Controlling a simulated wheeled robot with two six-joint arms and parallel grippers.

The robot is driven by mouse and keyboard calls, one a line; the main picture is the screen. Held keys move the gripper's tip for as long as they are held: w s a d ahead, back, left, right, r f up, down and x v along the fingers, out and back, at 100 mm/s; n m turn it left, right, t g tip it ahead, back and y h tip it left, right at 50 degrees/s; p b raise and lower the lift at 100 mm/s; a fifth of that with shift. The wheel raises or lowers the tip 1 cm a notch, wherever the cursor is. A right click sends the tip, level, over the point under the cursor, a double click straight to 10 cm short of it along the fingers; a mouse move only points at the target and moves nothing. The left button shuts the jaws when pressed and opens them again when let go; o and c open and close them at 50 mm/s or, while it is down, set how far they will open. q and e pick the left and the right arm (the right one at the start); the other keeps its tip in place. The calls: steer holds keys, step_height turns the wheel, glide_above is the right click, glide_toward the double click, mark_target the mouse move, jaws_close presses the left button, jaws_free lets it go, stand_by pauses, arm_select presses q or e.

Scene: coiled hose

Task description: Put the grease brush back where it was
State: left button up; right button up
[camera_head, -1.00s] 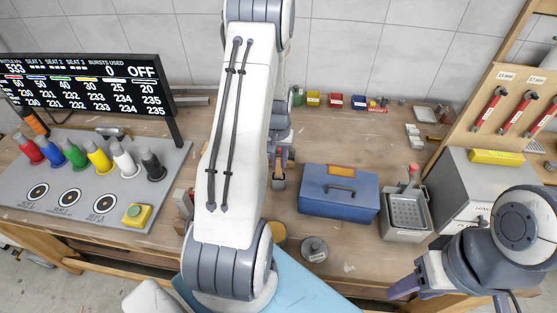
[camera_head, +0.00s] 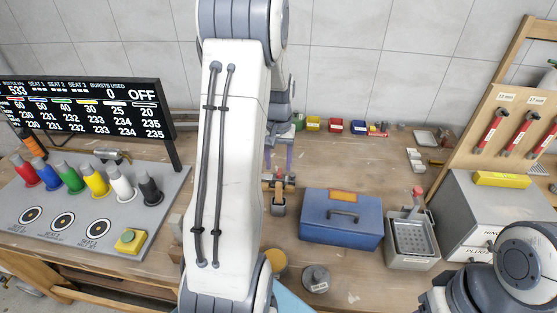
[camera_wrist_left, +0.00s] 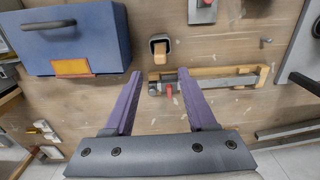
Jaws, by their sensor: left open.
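I cannot surely pick out the grease brush. A small dark holder with a light wooden piece in it (camera_head: 278,207) stands on the bench left of the blue toolbox; it also shows in the left wrist view (camera_wrist_left: 160,50). A red-handled tool (camera_head: 417,193) stands in the steel basin (camera_head: 412,264) on the right. My left gripper (camera_head: 279,158) is open and empty behind the dark holder. In the left wrist view its spread fingers (camera_wrist_left: 160,76) point at a wooden rack with a grey bar (camera_wrist_left: 217,80). My right arm shows at lower right, its gripper out of frame.
A blue toolbox (camera_head: 341,220) stands close to the left gripper. A round grey weight (camera_head: 315,279) lies in front of it. Coloured bins (camera_head: 335,126) line the back. A panel of coloured cones (camera_head: 97,181) fills the left. My left arm hides part of the bench.

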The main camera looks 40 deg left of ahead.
arm_select(q)
steer(key=s+d+r+m, duration=0.1)
steer(key=d+r+m, duration=0.2)
steer(key=d, duration=0.7)
steer(key=s+d+r+m, duration=0.15)
steer(key=d+r, duration=0.25)
steer(key=d, duration=0.5)
steer(key=s+d+m+h, duration=0.1)
steer(key=s+d+m, duration=0.8)
steer(key=s+d, duration=0.5)
steer(key=s, duration=0.4)
steer(key=shift+s+d+r, duration=0.25)
steer(key=shift+d+r, duration=0.05)
steer(key=shift+d, duration=0.1)
step_height(320, 180, down, 3)
steer(key=b, duration=0.3)
